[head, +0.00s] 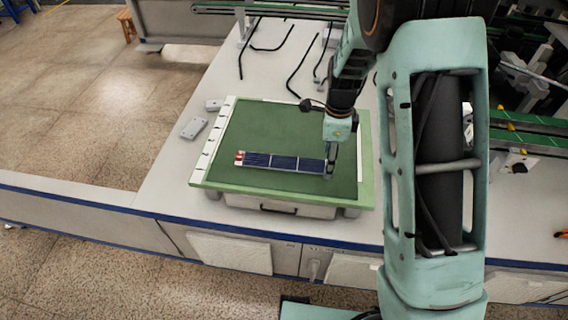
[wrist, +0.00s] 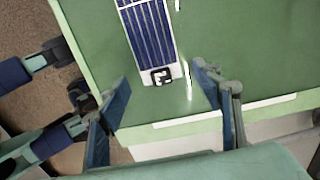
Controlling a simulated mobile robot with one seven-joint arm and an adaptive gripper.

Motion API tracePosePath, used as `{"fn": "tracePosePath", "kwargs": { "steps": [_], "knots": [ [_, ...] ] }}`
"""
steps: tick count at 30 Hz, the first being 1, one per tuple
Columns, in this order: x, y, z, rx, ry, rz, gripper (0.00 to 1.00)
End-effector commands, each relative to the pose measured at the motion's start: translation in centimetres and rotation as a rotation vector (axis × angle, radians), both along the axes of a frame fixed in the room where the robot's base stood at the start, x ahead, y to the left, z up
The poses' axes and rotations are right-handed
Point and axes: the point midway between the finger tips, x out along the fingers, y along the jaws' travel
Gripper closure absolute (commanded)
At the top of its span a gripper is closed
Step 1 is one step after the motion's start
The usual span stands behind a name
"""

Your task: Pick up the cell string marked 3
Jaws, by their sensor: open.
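A cell string (head: 284,162) lies flat on the green mat, a narrow dark blue strip of several cells with a red-and-white mark at its left end. I cannot read a number on it. In the wrist view the cell string (wrist: 149,35) runs up out of frame, and its near end carries a small black-and-white marker. My gripper (head: 331,174) is over the mat at the strip's right end. In the wrist view my gripper (wrist: 162,82) is open and empty, its blue-padded fingers apart on either side of the strip's near end. Its height above the mat is unclear.
The green mat (head: 262,125) sits on a raised board on the white table (head: 165,190). Black cables (head: 300,65) lie behind it. Small grey blocks (head: 194,128) lie to its left. The mat around the strip is clear.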

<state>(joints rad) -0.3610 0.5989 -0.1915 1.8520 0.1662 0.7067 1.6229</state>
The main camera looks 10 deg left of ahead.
Motion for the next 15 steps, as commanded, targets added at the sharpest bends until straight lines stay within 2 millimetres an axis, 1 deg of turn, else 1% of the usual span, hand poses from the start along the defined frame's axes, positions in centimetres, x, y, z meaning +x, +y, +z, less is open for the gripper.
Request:
{"fn": "tracePosePath", "kwargs": {
  "steps": [1,3,10,11,15],
  "knots": [
    [-0.03,0.01,-0.67,0.000,0.002,0.000,0.41],
    [0.03,0.01,-1.02,0.000,-0.001,0.000,0.41],
    [0.05,0.01,-1.08,0.000,-0.001,0.000,0.41],
    [0.05,0.01,-1.07,0.000,-0.001,0.000,0.43],
    [0.04,0.01,-1.07,0.000,-0.001,0.000,0.58]
  ]
}}
